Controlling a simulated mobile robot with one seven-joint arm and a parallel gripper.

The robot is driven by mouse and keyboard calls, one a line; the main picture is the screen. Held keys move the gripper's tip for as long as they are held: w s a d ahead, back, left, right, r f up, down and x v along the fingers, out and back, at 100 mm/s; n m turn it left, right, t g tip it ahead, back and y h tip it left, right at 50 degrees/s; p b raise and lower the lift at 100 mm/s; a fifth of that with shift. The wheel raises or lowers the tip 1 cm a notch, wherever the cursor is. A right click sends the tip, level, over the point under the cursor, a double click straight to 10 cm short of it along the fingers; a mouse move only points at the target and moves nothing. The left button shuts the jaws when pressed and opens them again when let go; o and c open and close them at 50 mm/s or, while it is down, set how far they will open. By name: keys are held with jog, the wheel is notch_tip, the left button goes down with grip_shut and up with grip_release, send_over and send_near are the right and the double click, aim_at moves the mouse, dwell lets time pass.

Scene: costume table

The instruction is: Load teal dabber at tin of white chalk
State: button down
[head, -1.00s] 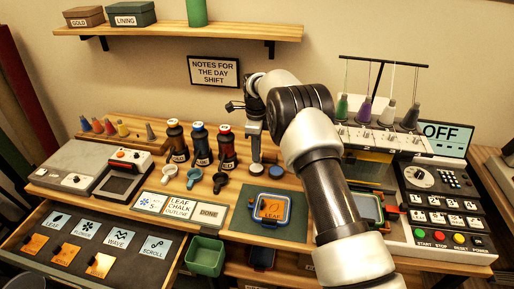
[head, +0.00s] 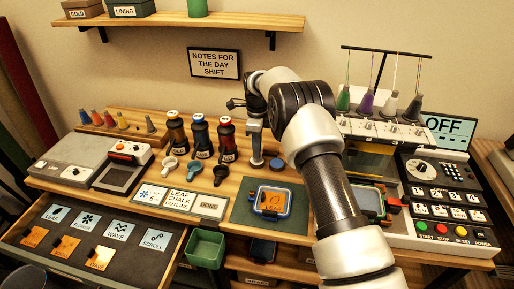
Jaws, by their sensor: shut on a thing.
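My gripper (head: 255,132) points down at the back middle of the table, partly behind my own wrist. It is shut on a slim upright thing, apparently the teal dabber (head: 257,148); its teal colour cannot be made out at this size. The dabber's lower end is over or in a small round tin (head: 257,166), apparently the tin of white chalk. The dabber covers most of the tin, so I cannot tell whether its tip touches the chalk. A small tin with blue content (head: 276,163) stands just right of it.
A framed orange leaf piece (head: 270,201) lies on a green mat (head: 240,212) in front. The embroidery machine (head: 395,135) stands right, its screen reading OFF. An open drawer (head: 140,272) holds labelled plates.

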jog(key=shift+f, duration=0.55)
dwell(1.2)
jog(key=shift+r+p, duration=1.8)
jog(key=shift+r, duration=1.8)
